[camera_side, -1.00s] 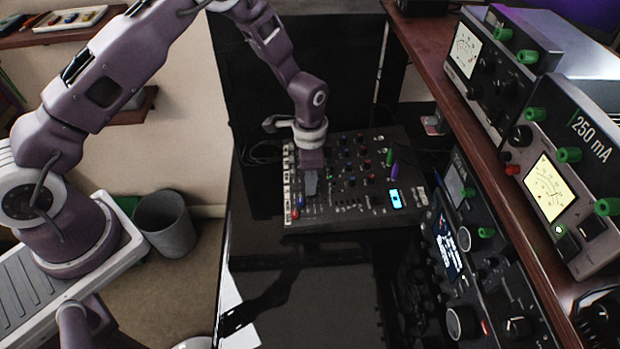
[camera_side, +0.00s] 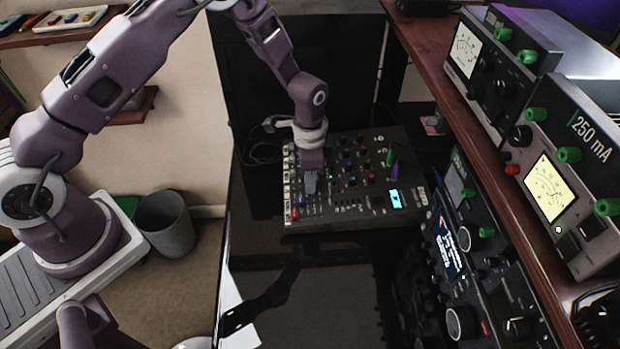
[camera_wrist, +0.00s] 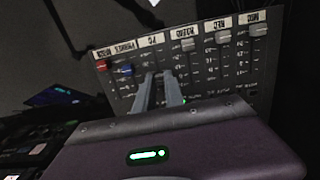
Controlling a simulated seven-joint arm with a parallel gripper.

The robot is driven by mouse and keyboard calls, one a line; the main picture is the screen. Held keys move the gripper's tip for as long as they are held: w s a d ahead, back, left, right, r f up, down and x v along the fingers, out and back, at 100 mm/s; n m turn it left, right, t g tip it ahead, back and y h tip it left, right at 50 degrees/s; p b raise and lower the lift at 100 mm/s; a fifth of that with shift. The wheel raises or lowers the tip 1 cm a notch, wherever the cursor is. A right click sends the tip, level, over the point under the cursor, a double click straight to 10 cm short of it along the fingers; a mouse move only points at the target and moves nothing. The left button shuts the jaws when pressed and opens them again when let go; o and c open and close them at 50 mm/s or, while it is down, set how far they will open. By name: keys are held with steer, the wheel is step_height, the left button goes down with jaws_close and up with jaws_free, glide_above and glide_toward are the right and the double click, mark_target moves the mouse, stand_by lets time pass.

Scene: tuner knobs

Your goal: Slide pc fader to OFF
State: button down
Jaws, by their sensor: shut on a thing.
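The mixer (camera_side: 405,160) is a dark panel with a row of labelled faders along its left side in the side view. In the wrist view the fader panel (camera_wrist: 213,88) shows a white PC label (camera_wrist: 152,40) above the column where my gripper (camera_wrist: 162,76) reaches. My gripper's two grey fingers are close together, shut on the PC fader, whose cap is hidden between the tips. The side view also shows my gripper (camera_side: 310,184) down on the fader area. The fader's exact position along its slot cannot be made out.
Beside the PC column are a blue cap (camera_wrist: 125,69), a red cap (camera_wrist: 102,66) and pale caps such as this one (camera_wrist: 188,45). Coloured knobs and a lit screen (camera_side: 395,198) lie to the right. A rack of meters (camera_side: 548,185) stands farther right.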

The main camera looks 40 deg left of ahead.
mark_target(292, 191)
steer(key=shift+a, duration=0.1)
stand_by(0.5)
steer(key=shift+s+a+f, duration=0.15)
steer(key=shift+s+a, duration=0.65)
steer(key=shift+s+a+f, duration=0.1)
steer(key=shift+s+a, duration=0.65)
steer(key=c, duration=1.4)
jaws_free()
steer(key=shift+c, duration=0.2)
step_height(292, 191, up, 7)
steer(key=shift+r, duration=0.2)
